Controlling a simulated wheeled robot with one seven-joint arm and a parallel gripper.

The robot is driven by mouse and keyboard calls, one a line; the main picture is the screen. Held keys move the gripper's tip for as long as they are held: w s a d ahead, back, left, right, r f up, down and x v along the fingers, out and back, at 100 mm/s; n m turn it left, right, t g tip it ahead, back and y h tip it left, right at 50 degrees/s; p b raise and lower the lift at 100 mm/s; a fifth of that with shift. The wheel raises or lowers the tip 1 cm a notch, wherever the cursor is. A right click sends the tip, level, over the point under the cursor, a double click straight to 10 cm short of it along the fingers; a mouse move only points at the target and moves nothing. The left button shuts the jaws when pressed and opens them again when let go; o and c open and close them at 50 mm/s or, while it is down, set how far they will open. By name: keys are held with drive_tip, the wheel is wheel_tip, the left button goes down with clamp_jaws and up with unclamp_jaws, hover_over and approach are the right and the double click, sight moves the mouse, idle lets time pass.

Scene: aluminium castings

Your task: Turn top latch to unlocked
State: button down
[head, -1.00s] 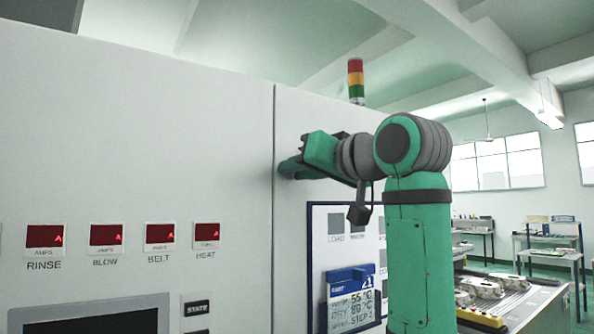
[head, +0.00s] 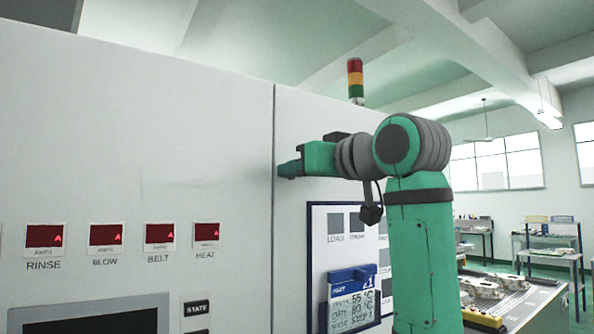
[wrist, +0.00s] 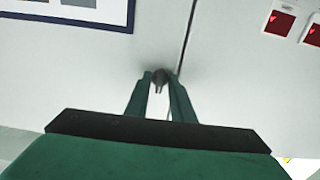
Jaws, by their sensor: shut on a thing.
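The top latch (wrist: 159,79) is a small dark knob on the pale cabinet front, close beside the vertical door seam in the wrist view. My gripper (wrist: 161,85) has its two green fingers on either side of the latch, shut on it. In the head view my gripper (head: 284,169) reaches left to the cabinet front just right of the seam, with the latch hidden behind the fingers. I cannot read any lock marking on the latch.
The cabinet front (head: 140,140) carries several red displays and a dark screen (head: 110,322) at lower left. A blue-framed board (head: 313,265) with a blue card holder (head: 352,298) hangs below my gripper. A red, amber and green signal lamp (head: 355,80) stands above. A casting-laden bench (head: 535,300) is at right.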

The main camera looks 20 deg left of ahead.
drive_tip(key=c, duration=1.9)
unclamp_jaws()
drive_tip(key=shift+o, duration=0.2)
drive_tip(key=v, duration=1)
drive_tip(key=shift+s+d, duration=0.25)
drive_tip(key=shift+d, duration=0.1)
